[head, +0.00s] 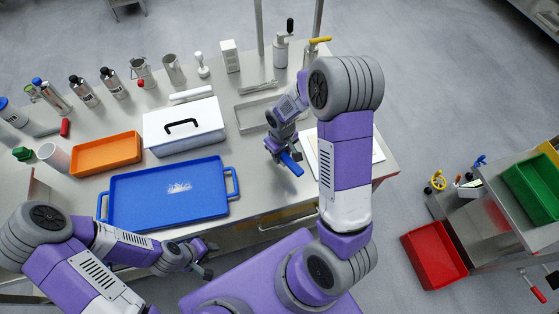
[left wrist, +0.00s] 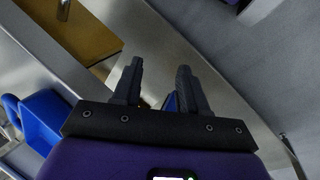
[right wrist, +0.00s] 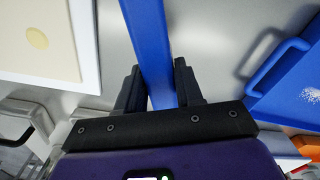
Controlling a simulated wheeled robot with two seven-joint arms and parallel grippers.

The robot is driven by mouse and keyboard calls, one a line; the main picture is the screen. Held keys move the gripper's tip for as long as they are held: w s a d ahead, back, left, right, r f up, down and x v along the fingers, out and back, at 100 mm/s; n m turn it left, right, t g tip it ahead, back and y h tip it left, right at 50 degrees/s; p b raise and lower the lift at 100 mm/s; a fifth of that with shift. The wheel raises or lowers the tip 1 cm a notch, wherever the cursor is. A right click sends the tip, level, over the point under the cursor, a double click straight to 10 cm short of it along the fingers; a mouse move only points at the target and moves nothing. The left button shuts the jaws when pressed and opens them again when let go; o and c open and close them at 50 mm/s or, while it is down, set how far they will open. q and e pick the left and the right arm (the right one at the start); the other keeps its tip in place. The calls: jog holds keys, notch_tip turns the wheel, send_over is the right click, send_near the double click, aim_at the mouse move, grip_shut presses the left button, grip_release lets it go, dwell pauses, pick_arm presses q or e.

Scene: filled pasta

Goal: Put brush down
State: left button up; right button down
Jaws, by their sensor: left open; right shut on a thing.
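The brush shows as a blue bar (right wrist: 150,45) in the right wrist view; its bristles cannot be made out. My right gripper (right wrist: 156,85) is shut on it. In the head view the blue brush (head: 291,164) sticks out from my right gripper (head: 277,150) over the table, between the blue tray and a white board. Whether it touches the table I cannot tell. My left gripper (head: 207,259) is open and empty near the table's front edge; its spread fingers also show in the left wrist view (left wrist: 157,85).
A blue tray (head: 120,208) with white powder lies at the front of the table. A white lidded box (head: 205,125), an orange tray (head: 93,170) and a metal tray (head: 243,124) stand behind. A white board (right wrist: 75,65) with a pale round spot lies beside the brush.

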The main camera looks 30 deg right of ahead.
aim_at(282, 162)
jog(key=shift+f+b, duration=0.4)
jog(key=shift+f, duration=2.6)
jog(key=shift+f, duration=0.15)
jog(key=c, duration=0.7)
grip_release()
jog(key=shift+c, duration=0.2)
jog(key=shift+r, duration=0.2)
notch_tip(282, 162, up, 12)
jog(key=shift+p, duration=1.05)
